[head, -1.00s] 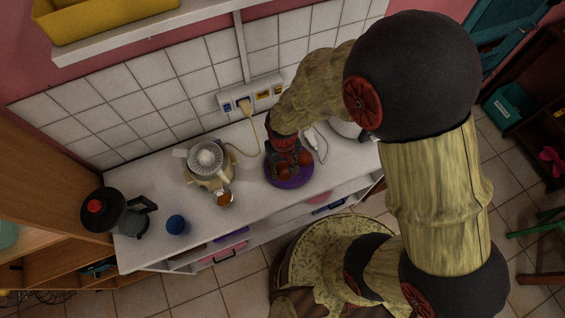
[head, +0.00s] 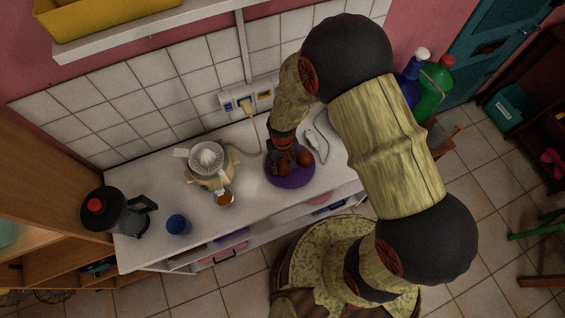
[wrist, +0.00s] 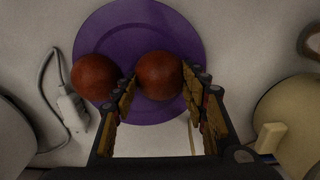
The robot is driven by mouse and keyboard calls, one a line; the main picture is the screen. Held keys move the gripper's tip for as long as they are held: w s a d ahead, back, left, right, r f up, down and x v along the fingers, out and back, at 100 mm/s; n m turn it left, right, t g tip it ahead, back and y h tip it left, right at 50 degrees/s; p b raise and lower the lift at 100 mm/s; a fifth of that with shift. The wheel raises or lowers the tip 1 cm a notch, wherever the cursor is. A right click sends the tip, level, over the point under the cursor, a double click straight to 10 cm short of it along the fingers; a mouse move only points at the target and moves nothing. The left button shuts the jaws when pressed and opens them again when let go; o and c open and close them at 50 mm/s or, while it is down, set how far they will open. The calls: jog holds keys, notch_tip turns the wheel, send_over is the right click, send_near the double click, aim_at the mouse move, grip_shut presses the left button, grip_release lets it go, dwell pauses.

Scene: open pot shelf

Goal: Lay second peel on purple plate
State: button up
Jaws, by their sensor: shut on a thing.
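The purple plate (head: 292,181) lies on the white counter; it also shows in the wrist view (wrist: 117,27). One reddish-brown rounded peel (wrist: 95,77) is at the plate's left edge in the wrist view, outside my fingers; in the head view it is on the right (head: 305,158). My gripper (wrist: 157,85) is shut on the second peel (wrist: 158,70), with a finger on each side. That peel is over the plate; whether it touches the plate is unclear. In the head view my gripper (head: 284,148) points down at the plate and partly hides the held peel (head: 284,166).
A citrus juicer (head: 208,160) with a small orange-filled cup (head: 224,198) stands left of the plate. A blue cup (head: 177,224) and a dark blender-like jug (head: 120,212) stand farther left. A white corded device (head: 317,143) lies close right. Bottles (head: 434,88) stand at the far right.

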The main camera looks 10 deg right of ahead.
jog(key=shift+f, duration=0.2)
jog(key=o, duration=1.1)
jog(key=shift+c, duration=0.2)
jog(key=shift+r, duration=0.1)
notch_tip(320, 180, up, 12)
jog(key=shift+r+p, duration=0.2)
jog(key=shift+p, duration=0.1)
notch_tip(320, 180, up, 9)
jog(key=t, duration=0.1)
send_over(282, 163)
jog(key=w+d, duration=0.1)
jog(key=d, duration=0.2)
jog(key=s+d+r+m+t, duration=0.1)
jog(key=d+r, duration=0.1)
jog(key=r, duration=0.3)
jog(key=s+d+r+m+t, duration=0.1)
jog(key=s+d+r, duration=0.1)
jog(key=r, duration=0.4)
jog(key=s+d+r+t, duration=0.1)
jog(key=s+d+r, duration=0.2)
jog(key=s+r, duration=0.2)
jog(key=s+d+r+m+t, duration=0.1)
jog(key=s+d+r, duration=0.2)
jog(key=s+r, duration=0.2)
jog(key=shift+s+d+r+t, duration=0.3)
jog(key=shift+s+r, duration=0.05)
jog(key=shift+r, duration=0.35)
